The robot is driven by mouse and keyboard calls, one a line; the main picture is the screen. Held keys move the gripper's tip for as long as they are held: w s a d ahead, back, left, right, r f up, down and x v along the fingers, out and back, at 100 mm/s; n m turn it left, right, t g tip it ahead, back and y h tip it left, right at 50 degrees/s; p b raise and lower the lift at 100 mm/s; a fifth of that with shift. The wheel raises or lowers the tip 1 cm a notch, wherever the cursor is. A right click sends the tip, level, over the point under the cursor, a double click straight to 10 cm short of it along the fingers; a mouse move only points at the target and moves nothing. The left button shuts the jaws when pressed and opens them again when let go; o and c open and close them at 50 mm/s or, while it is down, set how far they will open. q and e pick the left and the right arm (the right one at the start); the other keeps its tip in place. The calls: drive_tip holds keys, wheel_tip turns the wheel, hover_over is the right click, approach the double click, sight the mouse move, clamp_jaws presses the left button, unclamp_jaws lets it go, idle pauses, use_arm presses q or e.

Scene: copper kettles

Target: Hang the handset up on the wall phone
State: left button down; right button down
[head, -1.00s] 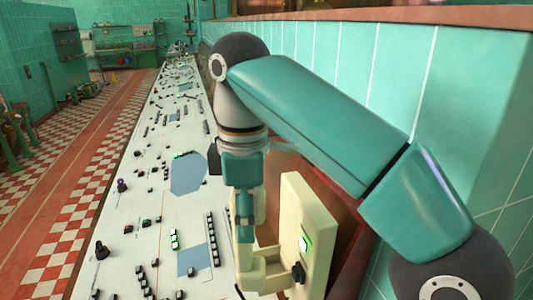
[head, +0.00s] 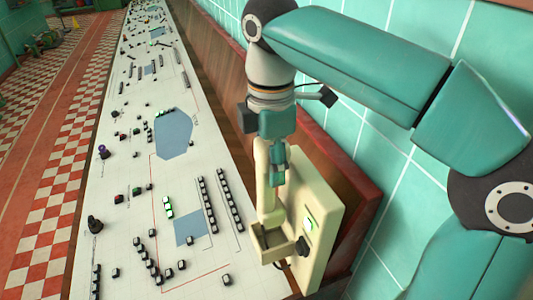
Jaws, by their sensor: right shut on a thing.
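The wall phone (head: 328,222) is a cream box with a green lit button and a black knob, at the lower middle of the head view. A cream cradle (head: 279,254) juts from its lower left side. The cream handset (head: 263,172) stands about upright on the left of the phone. My right gripper (head: 278,172) is shut on the handset's middle from above, its teal fingers hiding part of it. The handset's lower end is at the cradle's opening; I cannot tell whether it rests there. My left gripper is out of view.
A long white control desk (head: 125,215) with many buttons and blue panels runs along the left of the phone. A dark red panel (head: 352,190) is behind the phone, against the teal tiled wall (head: 390,165). A checkered floor lies at far left.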

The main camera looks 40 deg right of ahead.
sight(271, 197)
drive_tip(key=shift+f, duration=1.95)
drive_tip(key=shift+s+d, duration=0.1)
drive_tip(key=shift+f+b, duration=1.9)
drive_tip(key=shift+f, duration=0.65)
idle(1.2)
drive_tip(key=shift+c, duration=2)
unclamp_jaws()
drive_tip(key=shift+o, duration=0.4)
drive_tip(key=shift+r, duration=0.1)
